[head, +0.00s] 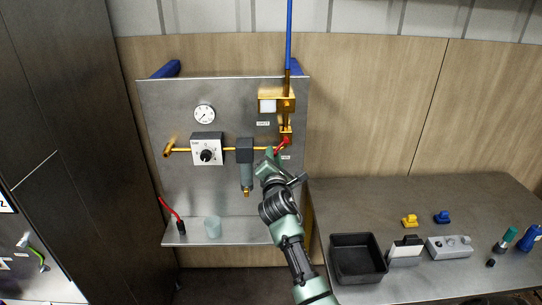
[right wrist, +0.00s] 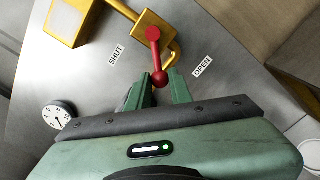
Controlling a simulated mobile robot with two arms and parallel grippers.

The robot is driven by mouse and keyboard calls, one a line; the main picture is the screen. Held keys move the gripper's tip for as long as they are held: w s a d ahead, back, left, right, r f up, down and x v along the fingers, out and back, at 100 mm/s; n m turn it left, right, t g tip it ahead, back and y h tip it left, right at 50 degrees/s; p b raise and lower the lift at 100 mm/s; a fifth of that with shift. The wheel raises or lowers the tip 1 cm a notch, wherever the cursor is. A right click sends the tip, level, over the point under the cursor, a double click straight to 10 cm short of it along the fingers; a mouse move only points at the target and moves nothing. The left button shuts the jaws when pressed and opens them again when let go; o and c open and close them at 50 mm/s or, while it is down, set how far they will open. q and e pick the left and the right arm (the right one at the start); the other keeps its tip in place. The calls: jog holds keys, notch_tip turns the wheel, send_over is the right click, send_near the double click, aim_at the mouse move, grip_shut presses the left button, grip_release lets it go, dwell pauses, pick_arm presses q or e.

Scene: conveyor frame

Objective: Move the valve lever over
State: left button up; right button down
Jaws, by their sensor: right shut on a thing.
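The red valve lever (head: 285,141) is on the gold valve at the right side of the metal panel. In the right wrist view the lever (right wrist: 156,56) runs from its pivot on the gold valve body (right wrist: 152,24) to a red ball at its end. It points between the SHUT label (right wrist: 116,55) and the OPEN label (right wrist: 203,66). My right gripper (right wrist: 160,82) is shut on the lever's ball end, with one green finger on each side. In the head view my right gripper (head: 273,154) is at the lever and partly covers it. My left gripper is not in view.
The panel (head: 220,93) also carries a pressure gauge (head: 204,114), a dial box (head: 207,149) and gold piping. A table at right holds a black tray (head: 358,260) and several small items.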

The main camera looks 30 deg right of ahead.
jog(key=shift+s+d+f, duration=0.2)
jog(key=shift+d+f, duration=0.1)
jog(key=shift+d, duration=0.05)
jog(key=shift+s+d+f, duration=0.4)
jog(key=shift+d, duration=0.2)
